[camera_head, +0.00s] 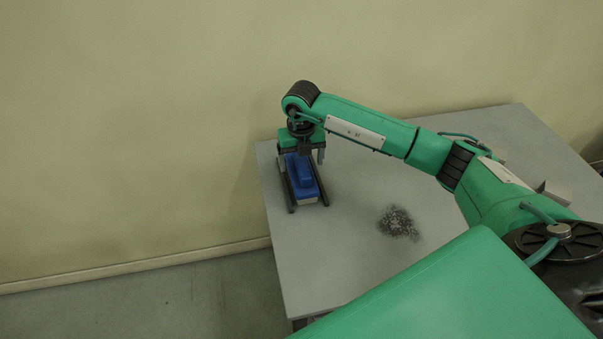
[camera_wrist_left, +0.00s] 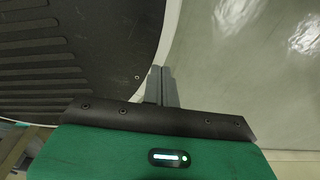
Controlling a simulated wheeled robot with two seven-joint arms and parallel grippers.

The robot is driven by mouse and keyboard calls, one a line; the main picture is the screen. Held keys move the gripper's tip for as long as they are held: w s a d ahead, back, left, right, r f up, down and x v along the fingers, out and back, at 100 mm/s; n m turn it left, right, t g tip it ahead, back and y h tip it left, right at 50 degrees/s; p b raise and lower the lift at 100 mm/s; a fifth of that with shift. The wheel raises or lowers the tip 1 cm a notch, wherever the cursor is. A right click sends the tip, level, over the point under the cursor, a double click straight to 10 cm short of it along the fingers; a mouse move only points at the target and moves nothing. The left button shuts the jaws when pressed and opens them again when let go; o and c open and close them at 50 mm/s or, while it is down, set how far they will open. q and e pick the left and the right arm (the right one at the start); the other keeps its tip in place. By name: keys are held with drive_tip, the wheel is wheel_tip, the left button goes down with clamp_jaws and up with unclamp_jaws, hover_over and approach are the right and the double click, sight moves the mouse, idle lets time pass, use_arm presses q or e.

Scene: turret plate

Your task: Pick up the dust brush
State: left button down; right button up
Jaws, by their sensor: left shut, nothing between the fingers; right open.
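The dust brush (camera_head: 303,176) has a blue body with a pale lower edge. It lies near the left edge of the grey table in the head view. My right gripper (camera_head: 307,204) is over it, with its two dark fingers open, one on each side of the blue body. Whether the fingers touch the brush cannot be told. My left gripper (camera_wrist_left: 162,72) shows only in the left wrist view, shut and empty, away from the table.
A pile of grey shavings (camera_head: 398,223) lies on the table (camera_head: 350,265), right of the brush. A small light block (camera_head: 555,191) is at the right, partly behind my arm. A plain wall (camera_head: 130,120) stands behind, and floor is open at the left.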

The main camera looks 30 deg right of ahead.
drive_tip(key=f, duration=0.2)
drive_tip(key=f+p, duration=0.1)
drive_tip(key=shift+s+a+f, duration=0.1)
drive_tip(key=shift+s+f, duration=0.15)
drive_tip(key=shift+f, duration=0.5)
use_arm(q)
drive_tip(key=shift+s+a+r, duration=0.1)
drive_tip(key=shift+s+r, duration=0.1)
drive_tip(key=shift+s, duration=0.3)
drive_tip(key=shift+s+a+r, duration=0.1)
drive_tip(key=shift+s+r, duration=0.05)
drive_tip(key=shift+s, duration=0.35)
use_arm(e)
drive_tip(key=shift+c, duration=0.4)
drive_tip(key=c, duration=1.1)
use_arm(q)
drive_tip(key=shift+d, duration=0.1)
use_arm(e)
drive_tip(key=shift+r, duration=0.2)
